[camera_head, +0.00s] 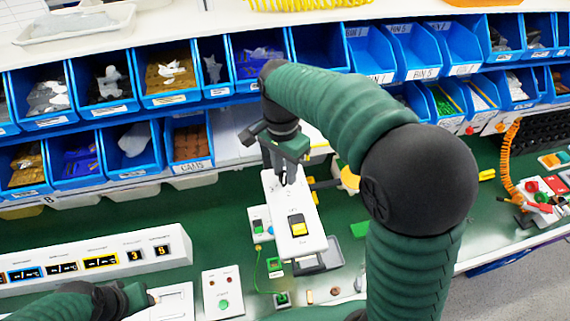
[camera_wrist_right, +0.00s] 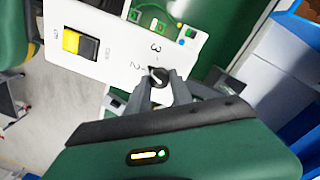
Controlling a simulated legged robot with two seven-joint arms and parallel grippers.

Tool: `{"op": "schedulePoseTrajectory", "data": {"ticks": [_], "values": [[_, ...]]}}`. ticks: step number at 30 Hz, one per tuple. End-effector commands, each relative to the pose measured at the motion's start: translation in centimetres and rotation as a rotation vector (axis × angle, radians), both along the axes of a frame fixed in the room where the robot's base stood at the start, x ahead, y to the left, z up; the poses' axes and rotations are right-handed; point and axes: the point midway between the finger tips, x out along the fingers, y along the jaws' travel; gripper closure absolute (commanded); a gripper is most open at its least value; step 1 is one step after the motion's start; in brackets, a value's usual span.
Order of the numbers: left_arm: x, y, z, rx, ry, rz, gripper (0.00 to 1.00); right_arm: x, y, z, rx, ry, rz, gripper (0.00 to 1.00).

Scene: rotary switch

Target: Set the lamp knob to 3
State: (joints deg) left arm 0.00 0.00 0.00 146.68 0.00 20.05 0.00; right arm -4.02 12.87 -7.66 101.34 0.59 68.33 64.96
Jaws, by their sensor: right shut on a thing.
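The lamp knob (camera_wrist_right: 158,76) is a small black rotary knob on a white panel (camera_wrist_right: 112,66), with the printed numbers 2 and 3 beside it in the right wrist view. My right gripper (camera_wrist_right: 156,90) is shut on the knob, its two fingers on either side. The fingers hide part of the knob, and I cannot tell exactly which number its mark points at. In the head view the white panel (camera_head: 281,190) lies under my right gripper (camera_head: 287,176). My left gripper (camera_head: 150,297) shows partly at the bottom left, apart from the panel; its fingers are unclear.
The same panel bears a yellow and black rocker switch (camera_head: 297,225). A white display box (camera_head: 110,258) stands at the left, and a box with a green button (camera_head: 223,292) lies at the front. Blue bins (camera_head: 135,150) line the back. Small parts lie around the panel.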

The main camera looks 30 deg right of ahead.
Motion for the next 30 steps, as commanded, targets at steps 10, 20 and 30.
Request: {"op": "schedulePoseTrajectory", "data": {"ticks": [10,20,30], "values": [[0.0,0.0,2.2,0.0,0.0,0.0,0.64,0.3,0.1,0.6,0.002,-0.007,-0.323,1.0],[0.0,0.0,3.5,0.0,0.0,0.0,0.64,0.5,0.1,0.5,0.002,-0.008,-0.571,1.0],[0.0,0.0,4.1,0.0,0.0,0.0,0.64,0.6,0.1,0.4,0.003,-0.01,-0.691,1.0]]}}
